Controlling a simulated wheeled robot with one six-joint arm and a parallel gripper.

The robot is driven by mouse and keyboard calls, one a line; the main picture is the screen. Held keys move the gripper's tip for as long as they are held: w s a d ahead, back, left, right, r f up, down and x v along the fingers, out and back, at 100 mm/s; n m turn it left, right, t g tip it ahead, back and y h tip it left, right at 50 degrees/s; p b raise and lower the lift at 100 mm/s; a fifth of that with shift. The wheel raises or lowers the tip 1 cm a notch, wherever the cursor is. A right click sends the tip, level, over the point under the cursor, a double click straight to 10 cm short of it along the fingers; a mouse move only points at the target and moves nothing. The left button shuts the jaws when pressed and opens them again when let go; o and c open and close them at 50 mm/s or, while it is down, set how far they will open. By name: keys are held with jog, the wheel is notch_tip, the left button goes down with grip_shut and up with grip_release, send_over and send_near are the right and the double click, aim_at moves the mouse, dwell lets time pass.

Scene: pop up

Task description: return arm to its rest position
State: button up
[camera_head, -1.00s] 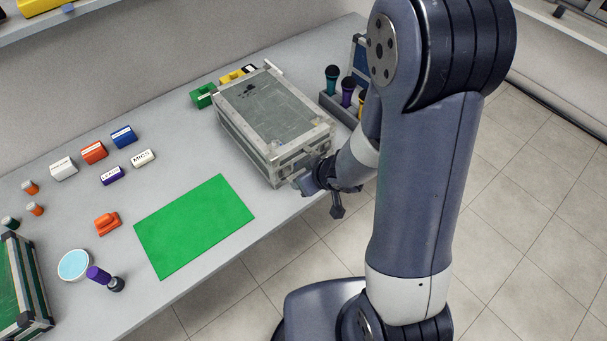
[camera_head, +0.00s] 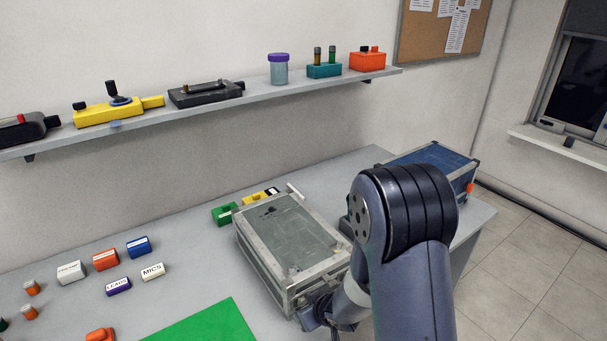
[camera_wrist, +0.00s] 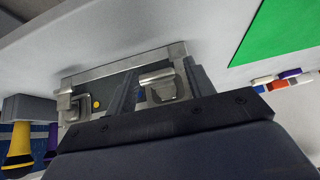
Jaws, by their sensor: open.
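My gripper (camera_head: 312,316) is low at the front side of a closed grey metal case (camera_head: 290,236), partly hidden by my own arm in the head view. In the wrist view my gripper (camera_wrist: 160,84) is open, with one dark finger on each side of a metal latch (camera_wrist: 165,87) on the case front. I cannot tell whether the fingers touch the latch. A second latch (camera_wrist: 72,102) is to the left, outside the fingers. My arm is bent and reaches down in front of the bench's right part.
The case stands on the grey bench (camera_head: 190,262). A green mat (camera_head: 208,325) and labelled blocks (camera_head: 106,260) lie to its left. A blue case (camera_head: 440,166) stands behind my arm. A shelf (camera_head: 215,111) with several devices runs along the wall. Open floor (camera_head: 540,275) lies to the right.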

jog(key=shift+w+a+f, duration=0.15)
jog(key=shift+w+f, duration=0.1)
jog(key=shift+f, duration=0.15)
jog(key=shift+r, duration=0.2)
jog(key=p+v, duration=0.5)
jog(key=v, duration=0.6)
jog(key=b+x, duration=0.5)
jog(key=x, duration=0.6)
jog(key=shift+s+f, duration=0.1)
jog(key=shift+f, duration=0.1)
jog(key=shift+f+b, duration=0.25)
jog(key=shift+b, duration=0.3)
jog(key=shift+t+b, duration=0.4)
jog(key=shift+b, duration=0.5)
jog(key=t+y+b, duration=0.1)
jog(key=t+b, duration=0.1)
jog(key=b, duration=0.5)
jog(key=t+y+b, duration=0.1)
jog(key=b, duration=0.6)
jog(key=shift+f+t+y, duration=0.35)
jog(key=shift+t+y, duration=0.05)
jog(key=t+y+b, duration=0.1)
jog(key=b, duration=0.3)
jog(key=t+y+b, duration=0.1)
jog(key=t+b, duration=0.1)
jog(key=b, duration=0.3)
jog(key=w+t+y+b, duration=0.1)
jog(key=b, duration=0.3)
jog(key=shift+a+f, duration=0.25)
jog(key=shift+f, duration=0.05)
